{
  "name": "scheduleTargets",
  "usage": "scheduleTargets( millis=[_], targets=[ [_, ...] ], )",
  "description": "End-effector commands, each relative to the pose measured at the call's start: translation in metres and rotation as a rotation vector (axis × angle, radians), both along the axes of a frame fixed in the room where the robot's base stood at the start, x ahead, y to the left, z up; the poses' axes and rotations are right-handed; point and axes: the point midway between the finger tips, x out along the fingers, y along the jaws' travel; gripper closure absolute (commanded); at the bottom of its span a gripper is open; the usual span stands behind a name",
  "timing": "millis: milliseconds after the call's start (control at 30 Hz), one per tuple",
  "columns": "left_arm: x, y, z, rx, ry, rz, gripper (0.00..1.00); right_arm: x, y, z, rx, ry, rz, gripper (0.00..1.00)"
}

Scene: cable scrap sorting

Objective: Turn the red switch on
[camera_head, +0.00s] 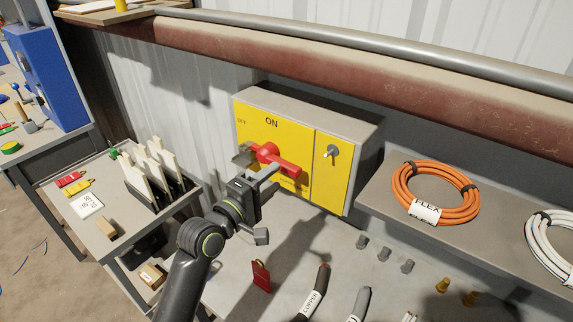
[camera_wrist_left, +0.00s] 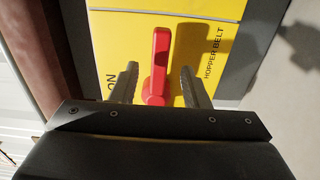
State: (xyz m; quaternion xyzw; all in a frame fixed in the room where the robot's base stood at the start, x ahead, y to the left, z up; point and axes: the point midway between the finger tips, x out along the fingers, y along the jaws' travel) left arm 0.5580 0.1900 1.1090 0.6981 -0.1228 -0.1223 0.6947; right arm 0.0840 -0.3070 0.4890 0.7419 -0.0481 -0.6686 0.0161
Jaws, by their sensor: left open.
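The red switch handle (camera_head: 287,167) is on the yellow front of a grey box (camera_head: 262,120) on the wall. In the head view it slants from upper left to lower right. "ON" is printed above it and a smaller "OFF" at the upper left. My left gripper (camera_head: 256,163) is open in front of the handle and hides part of it. My right gripper is not in view.
A small silver key-like knob (camera_head: 332,152) is on the box's right panel. An orange cable coil (camera_head: 436,212) lies on a grey shelf to the right. Cable pieces (camera_head: 316,290) and a red tag (camera_head: 261,276) lie on the table below. A rusty beam (camera_head: 300,65) runs above the box.

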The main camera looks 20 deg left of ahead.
Motion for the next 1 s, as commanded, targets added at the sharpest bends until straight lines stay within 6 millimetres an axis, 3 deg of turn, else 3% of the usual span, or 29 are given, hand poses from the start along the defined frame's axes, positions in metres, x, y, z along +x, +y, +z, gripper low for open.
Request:
scheduleTargets(
  millis=[100, 300, 767, 1000],
  targets=[
    [0.022, -0.008, 0.002, -0.002, 0.000, -0.001, 0.58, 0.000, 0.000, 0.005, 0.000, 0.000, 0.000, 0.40],
    [0.047, -0.017, 0.001, 0.000, 0.000, 0.000, 0.58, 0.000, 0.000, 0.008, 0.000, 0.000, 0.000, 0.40],
    [0.057, -0.021, 0.000, 0.002, -0.001, 0.001, 0.58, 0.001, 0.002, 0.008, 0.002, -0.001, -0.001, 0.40],
    [0.057, -0.021, 0.000, 0.001, 0.000, 0.001, 0.87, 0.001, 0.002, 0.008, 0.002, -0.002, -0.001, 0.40]
  ],
)
